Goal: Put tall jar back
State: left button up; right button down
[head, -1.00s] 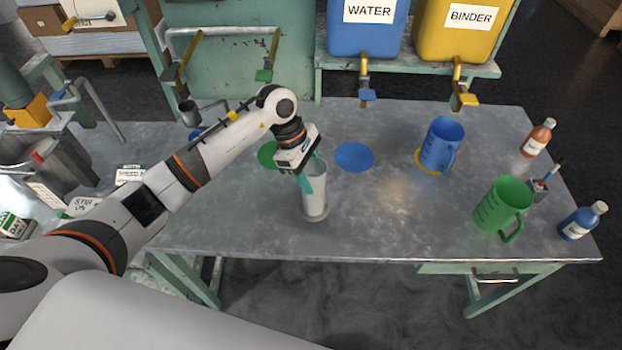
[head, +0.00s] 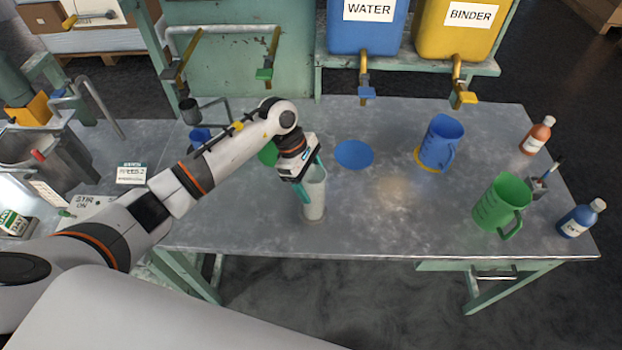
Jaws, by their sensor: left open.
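The tall jar (head: 315,208), a pale translucent cylinder, stands upright on the metal table, left of the middle. My left gripper (head: 312,180) is at the jar's upper part, open, with its teal fingers on either side of it. The gripper hides part of the jar's rim, and I cannot tell whether a finger touches the glass. My right gripper is not in view.
A blue disc (head: 354,155) lies right of the jar; a green disc (head: 267,154) is partly behind my arm. A blue jug (head: 441,143), a green jug (head: 501,204) and bottles stand at right. Taps (head: 366,93) overhang the back edge. The table's front middle is clear.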

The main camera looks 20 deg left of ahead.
pick_arm(q)
jog(key=shift+r, duration=0.25)
jog(key=b+v, duration=0.4)
jog(key=v, duration=0.7)
jog(key=shift+a+r, duration=0.25)
jog(key=shift+r, duration=0.1)
